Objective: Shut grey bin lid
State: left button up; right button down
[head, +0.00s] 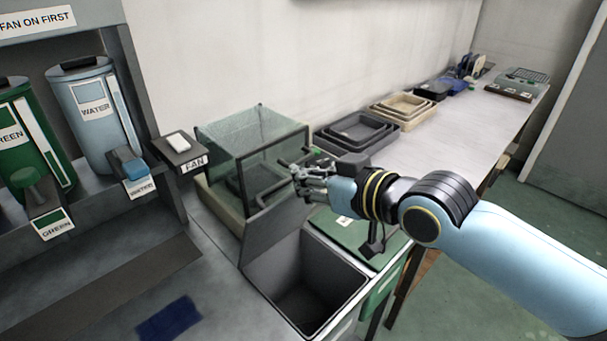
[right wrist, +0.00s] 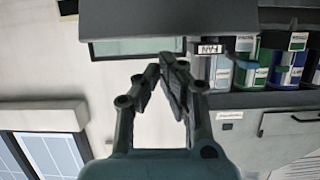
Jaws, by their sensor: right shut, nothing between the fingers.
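The grey bin (head: 308,317) stands open in the head view, its dark inside showing. Its grey lid (head: 272,226) is raised steeply along the bin's back edge, in front of the glass box. My right gripper (head: 293,172) is shut and empty, near the upper right end of the lid; I cannot tell whether it touches. In the right wrist view its fingertips (right wrist: 165,62) are close together with nothing between them. A dark panel lies above them there; I cannot tell if it is the lid. My left gripper is not in view.
A glass box (head: 240,140) stands behind the lid. A green panel (head: 355,235) lies right of the bin, under my right arm. The FAN switch block (head: 178,150) and WATER dispenser (head: 95,115) are left. Trays (head: 355,130) line the back counter.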

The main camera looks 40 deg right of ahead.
jog(key=x, duration=0.7)
jog(key=shift+w+f, duration=0.15)
jog(key=shift+w, duration=0.1)
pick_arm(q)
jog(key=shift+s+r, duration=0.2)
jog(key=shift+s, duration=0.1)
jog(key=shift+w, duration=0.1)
